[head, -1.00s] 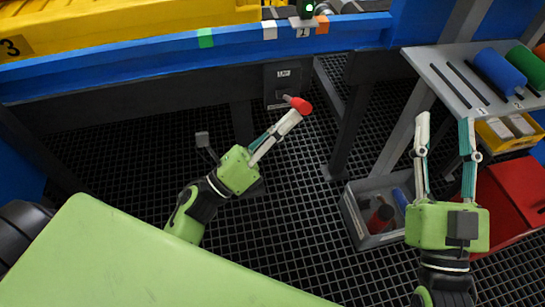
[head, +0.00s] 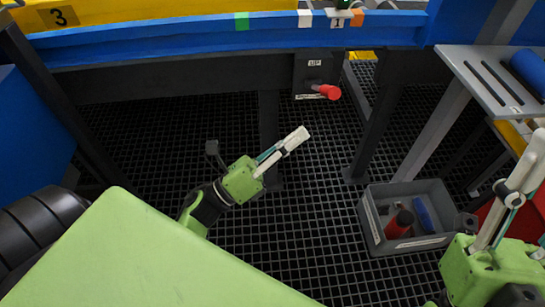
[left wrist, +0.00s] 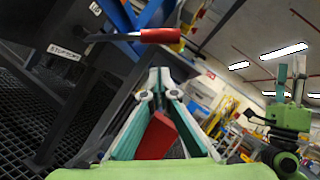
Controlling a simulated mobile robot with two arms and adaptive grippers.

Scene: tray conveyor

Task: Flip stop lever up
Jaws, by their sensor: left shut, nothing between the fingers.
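The stop lever (head: 328,92) has a red grip on a dark rod. It sticks out to the right from a dark box (head: 312,70) under the blue rail, between an "UP" label and a lower label. In the left wrist view the red grip (left wrist: 160,36) lies crosswise above the fingers. My left gripper (head: 302,138) is shut and empty, below the lever and apart from it. My right gripper (head: 535,185) is partly cut off at the right edge of the head view. Its fingers stand apart in the left wrist view (left wrist: 291,78).
A grey bin (head: 420,240) with red and blue items stands on the black grid floor. A grey slotted shelf (head: 480,70) is at the upper right. Dark posts (head: 375,135) stand right of the lever box. The blue rail (head: 190,42) runs above.

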